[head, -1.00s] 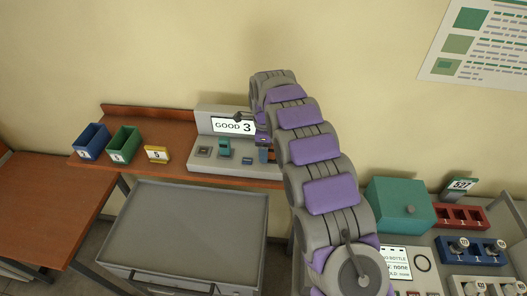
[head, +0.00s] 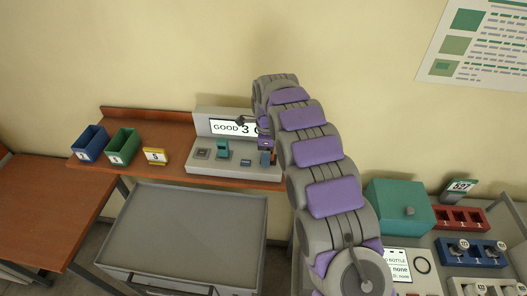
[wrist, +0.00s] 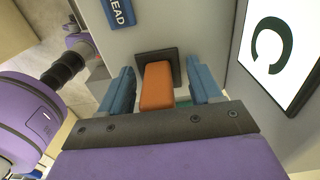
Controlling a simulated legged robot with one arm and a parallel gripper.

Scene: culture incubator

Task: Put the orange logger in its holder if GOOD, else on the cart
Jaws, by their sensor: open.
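The orange logger (wrist: 156,88) stands in a dark socket (wrist: 172,54) on the grey console (head: 215,167). In the wrist view it lies between the two blue fingers of my open gripper (wrist: 163,84), with a gap on each side. In the head view my gripper (head: 266,157) is at the console's right end, and my arm hides most of the logger. The console's display (head: 228,128) reads "GOOD 3", with a further letter partly behind my arm. The grey cart (head: 190,225) stands below, its top empty. I cannot tell which fixture is the logger's holder.
A blue label (wrist: 118,12) ending in "EAD" is beside the socket. A blue bin (head: 90,143), a green bin (head: 123,146) and a yellow "5" block (head: 154,156) stand left on the wooden shelf. A teal box (head: 400,205) and racks are at right.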

